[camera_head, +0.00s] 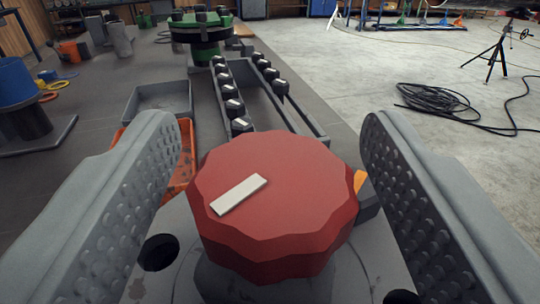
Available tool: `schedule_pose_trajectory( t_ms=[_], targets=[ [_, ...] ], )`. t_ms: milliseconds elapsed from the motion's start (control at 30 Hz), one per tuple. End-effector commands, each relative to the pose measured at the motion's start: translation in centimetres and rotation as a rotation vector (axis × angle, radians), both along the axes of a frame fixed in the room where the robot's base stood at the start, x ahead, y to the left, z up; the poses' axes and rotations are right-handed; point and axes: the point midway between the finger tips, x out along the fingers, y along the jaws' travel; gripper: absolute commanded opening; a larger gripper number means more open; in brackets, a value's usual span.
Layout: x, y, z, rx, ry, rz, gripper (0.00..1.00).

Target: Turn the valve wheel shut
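The red valve wheel (290,190) is a many-sided knob with a white bar mark on its top. It sits on a grey flange (180,220) with bolt holes, in the lower middle of the view. The mark slants up to the right. My gripper (272,140) is open, with one textured finger on each side of the wheel. A gap shows between the wheel and each finger. The wheel's stem below is mostly hidden.
A tray with rows of dark bolts (232,104) lies beyond the wheel. A grey bin (160,97) and an orange tray (183,170) are left of it. A green flange (202,32) stands at the back. Cable coils (440,103) and a tripod (497,50) are on the floor right.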

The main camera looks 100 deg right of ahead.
Motion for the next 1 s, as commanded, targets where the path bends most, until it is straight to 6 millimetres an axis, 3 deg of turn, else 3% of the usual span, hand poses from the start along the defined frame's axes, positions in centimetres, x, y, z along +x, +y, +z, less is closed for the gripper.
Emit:
schedule_pose_trajectory(
  t_ms=[367,1000],
  targets=[
    [0.2,0.9,0.0,0.0,0.0,0.002,0.6],
    [2.4,11.5,0.0,0.0,0.0,0.005,0.6]
  ],
)
